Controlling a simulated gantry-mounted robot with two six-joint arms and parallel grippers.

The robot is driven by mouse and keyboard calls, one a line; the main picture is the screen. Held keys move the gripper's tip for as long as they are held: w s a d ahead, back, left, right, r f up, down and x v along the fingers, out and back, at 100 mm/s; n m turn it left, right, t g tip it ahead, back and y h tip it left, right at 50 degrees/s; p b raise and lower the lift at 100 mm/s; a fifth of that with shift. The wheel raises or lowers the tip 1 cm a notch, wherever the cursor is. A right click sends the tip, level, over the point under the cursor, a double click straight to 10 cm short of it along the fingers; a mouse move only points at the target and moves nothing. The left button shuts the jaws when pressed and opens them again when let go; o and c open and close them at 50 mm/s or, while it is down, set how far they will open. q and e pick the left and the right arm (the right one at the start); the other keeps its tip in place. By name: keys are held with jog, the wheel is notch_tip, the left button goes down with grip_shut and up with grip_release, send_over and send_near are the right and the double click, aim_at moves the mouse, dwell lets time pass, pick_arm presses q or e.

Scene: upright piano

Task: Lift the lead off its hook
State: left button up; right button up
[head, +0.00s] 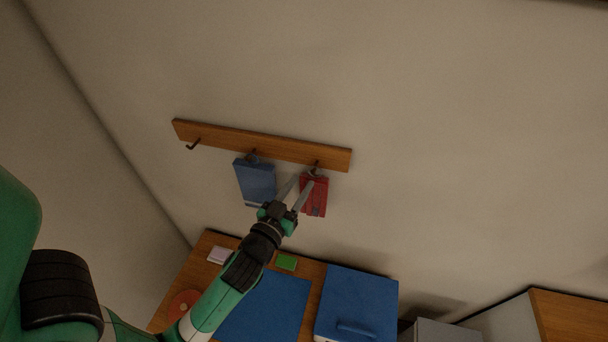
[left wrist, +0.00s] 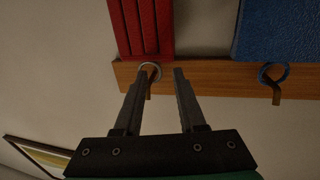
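A red folded item (head: 314,198), probably the lead, hangs by a ring from the right hook of a wooden rail (head: 228,138) on the wall. In the left wrist view the red item (left wrist: 146,28) appears upside down, with its metal ring (left wrist: 151,70) over the hook. My left gripper (head: 304,180) is open, its fingers reaching up to the ring. In the left wrist view the gripper (left wrist: 163,72) has the ring and hook near its left fingertip. I cannot tell whether it touches. My right gripper is not in view.
A blue item (head: 255,182) hangs from the middle hook, close to the left of my gripper. The left hook (head: 193,146) is empty. Below stands a wooden surface with a blue mat (head: 268,306), a blue box (head: 357,300) and a green block (head: 287,262).

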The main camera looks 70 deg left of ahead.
aim_at(308, 174)
pick_arm(q)
jog(key=shift+x, duration=1.85)
grip_shut()
